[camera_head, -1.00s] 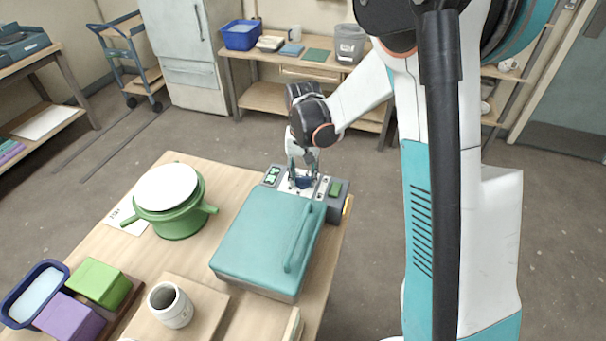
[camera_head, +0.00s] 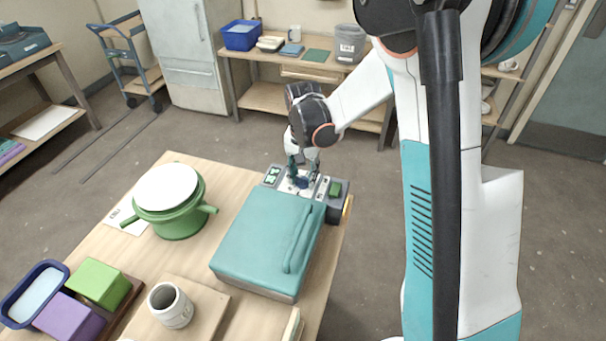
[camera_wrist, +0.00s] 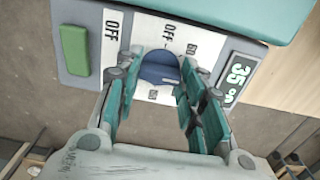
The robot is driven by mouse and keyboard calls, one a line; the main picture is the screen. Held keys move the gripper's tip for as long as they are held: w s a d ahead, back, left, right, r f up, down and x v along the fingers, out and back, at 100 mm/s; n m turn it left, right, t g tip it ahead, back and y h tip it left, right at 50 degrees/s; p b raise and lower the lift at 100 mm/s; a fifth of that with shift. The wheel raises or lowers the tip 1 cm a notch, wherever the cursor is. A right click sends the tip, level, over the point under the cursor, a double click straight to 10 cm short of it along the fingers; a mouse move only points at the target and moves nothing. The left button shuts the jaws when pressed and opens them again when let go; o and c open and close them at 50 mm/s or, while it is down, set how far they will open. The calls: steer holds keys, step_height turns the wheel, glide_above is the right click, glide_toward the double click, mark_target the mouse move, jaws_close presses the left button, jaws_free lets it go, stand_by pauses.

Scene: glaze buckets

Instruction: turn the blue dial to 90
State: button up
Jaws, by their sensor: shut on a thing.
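The blue dial (camera_wrist: 160,68) sits on the white panel (camera_wrist: 142,36) of the teal-lidded machine (camera_head: 262,244). Printed marks, including OFF and several numbers, surround it. My gripper (camera_wrist: 162,82) is shut on the dial, with a teal finger on each side of it in the wrist view. In the head view my gripper (camera_head: 302,170) reaches down onto the panel at the machine's far end, and the dial is mostly hidden by the fingers. A display (camera_wrist: 237,80) beside the dial reads about 35, with a smaller partly legible mark after it. A green button (camera_wrist: 75,50) sits on the other side, near another OFF label.
A green pot (camera_head: 178,222) with a white top stands left of the machine. A grey mug (camera_head: 170,305) on a board, a green block (camera_head: 100,283), a purple block (camera_head: 70,318) and a blue tub (camera_head: 18,312) are at the near left. Floor lies beyond the table's far edge.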

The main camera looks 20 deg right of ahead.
mark_target(303, 177)
steer(key=o, duration=1)
steer(key=shift+o, duration=0.2)
step_height(303, 177, up, 12)
steer(key=s+r+n+t, duration=0.3)
steer(key=s+r, duration=0.4)
steer(key=s, duration=0.3)
steer(key=s+n+t, duration=0.4)
steer(key=s, duration=0.9)
steer(key=shift+f, duration=0.3)
